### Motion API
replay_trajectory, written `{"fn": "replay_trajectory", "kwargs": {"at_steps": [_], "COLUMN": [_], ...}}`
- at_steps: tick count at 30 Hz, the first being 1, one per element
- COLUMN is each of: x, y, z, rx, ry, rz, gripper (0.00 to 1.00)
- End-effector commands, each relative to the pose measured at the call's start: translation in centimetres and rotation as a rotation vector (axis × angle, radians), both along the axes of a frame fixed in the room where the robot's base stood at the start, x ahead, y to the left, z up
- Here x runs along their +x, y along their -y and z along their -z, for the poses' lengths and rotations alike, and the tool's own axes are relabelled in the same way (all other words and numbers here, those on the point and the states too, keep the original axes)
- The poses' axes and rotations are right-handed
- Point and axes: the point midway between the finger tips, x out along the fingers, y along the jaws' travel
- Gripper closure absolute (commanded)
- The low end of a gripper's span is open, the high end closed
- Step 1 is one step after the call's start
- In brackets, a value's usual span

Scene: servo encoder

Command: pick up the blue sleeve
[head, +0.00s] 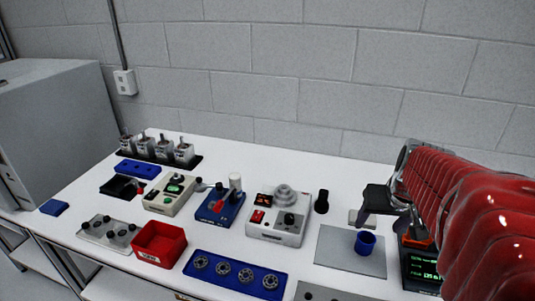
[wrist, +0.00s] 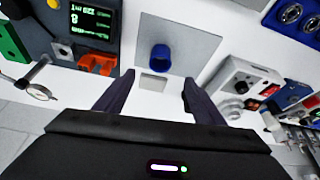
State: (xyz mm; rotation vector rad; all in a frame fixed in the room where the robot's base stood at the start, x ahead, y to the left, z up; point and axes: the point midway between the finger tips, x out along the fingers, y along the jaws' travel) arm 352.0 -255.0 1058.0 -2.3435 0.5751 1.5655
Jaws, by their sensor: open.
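The blue sleeve (head: 365,242) is a short hollow cylinder on a grey mat (head: 338,262) at the right of the bench in the head view. In the wrist view the sleeve (wrist: 160,58) lies beyond the fingertips, near the middle of the picture. My gripper (head: 383,208) is above the bench beside the mat, with my red-sleeved arm reaching in from the right. In the wrist view my gripper (wrist: 152,92) has its two dark fingers spread wide, with nothing held between them. The sleeve is apart from both fingers.
A device with a green display (head: 422,268) stands right of the mat. A small pale block (wrist: 153,86) lies by the mat's edge. A white control box (head: 278,218), a black cylinder (head: 322,201), a blue tray (head: 236,276) and a red bin (head: 159,244) stand to the left.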

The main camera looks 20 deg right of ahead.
Motion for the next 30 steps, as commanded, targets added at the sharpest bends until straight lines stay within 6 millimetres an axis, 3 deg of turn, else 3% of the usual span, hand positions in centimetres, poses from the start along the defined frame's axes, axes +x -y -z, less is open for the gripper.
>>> {"fn": "replay_trajectory", "kwargs": {"at_steps": [5,21,30], "x": [0.4,2.7,2.9], "y": [0.2,1.3,1.5], "z": [1.1,7.4,7.9], "rx": [0.002,0.003,0.0], "ry": [-0.002,-0.003,0.0], "rz": [0.0,0.001,0.001], "gripper": [0.37,0.37,0.37]}}
